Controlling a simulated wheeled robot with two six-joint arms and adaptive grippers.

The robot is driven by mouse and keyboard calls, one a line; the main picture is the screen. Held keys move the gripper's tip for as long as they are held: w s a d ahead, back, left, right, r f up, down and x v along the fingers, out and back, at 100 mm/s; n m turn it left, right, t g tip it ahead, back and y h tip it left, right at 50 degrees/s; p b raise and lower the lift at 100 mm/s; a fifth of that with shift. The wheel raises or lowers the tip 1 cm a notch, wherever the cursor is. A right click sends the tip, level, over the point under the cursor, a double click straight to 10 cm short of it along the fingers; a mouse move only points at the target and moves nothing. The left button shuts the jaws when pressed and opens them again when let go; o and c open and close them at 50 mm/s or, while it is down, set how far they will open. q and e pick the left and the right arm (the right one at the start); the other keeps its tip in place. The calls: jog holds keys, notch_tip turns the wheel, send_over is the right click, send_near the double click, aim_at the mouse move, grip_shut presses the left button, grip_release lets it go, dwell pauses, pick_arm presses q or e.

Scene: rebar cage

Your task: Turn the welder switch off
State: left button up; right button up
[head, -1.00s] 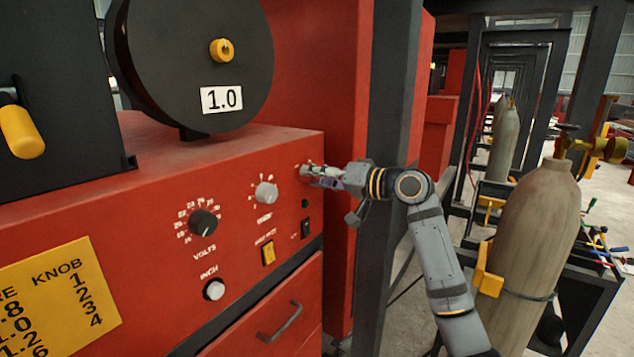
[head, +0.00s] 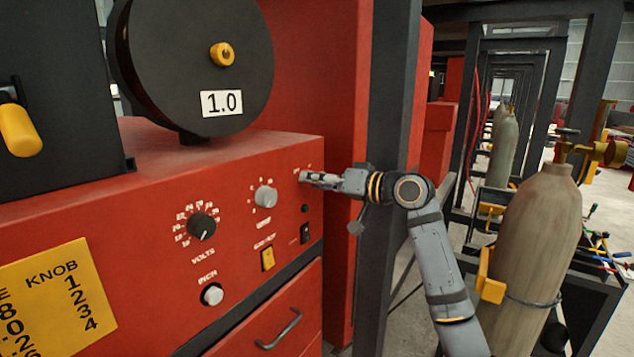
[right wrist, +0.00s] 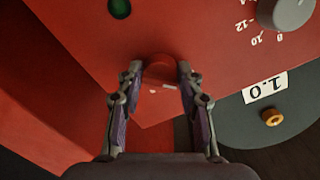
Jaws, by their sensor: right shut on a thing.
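The red welder's front panel (head: 235,262) fills the left and middle of the head view. A round red switch knob (right wrist: 161,70) sits near the panel's corner in the right wrist view. My right gripper (right wrist: 158,76) is shut on this knob, with one finger on each side of it. In the head view my right gripper (head: 304,177) reaches the panel's upper right corner from the right and hides most of the knob. The knob's exact pointing direction is hard to tell. My left gripper is not in view.
The panel also has a black volts knob (head: 201,226), a grey knob (head: 265,196), a yellow switch (head: 267,258) and a small black switch (head: 305,234). A dark post (head: 388,120) stands close behind my right arm. A gas cylinder (head: 532,240) stands at right.

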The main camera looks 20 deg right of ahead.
jog(key=o, duration=1.2)
jog(key=shift+c, duration=0.2)
jog(key=shift+d, duration=0.1)
jog(key=v, duration=1.2)
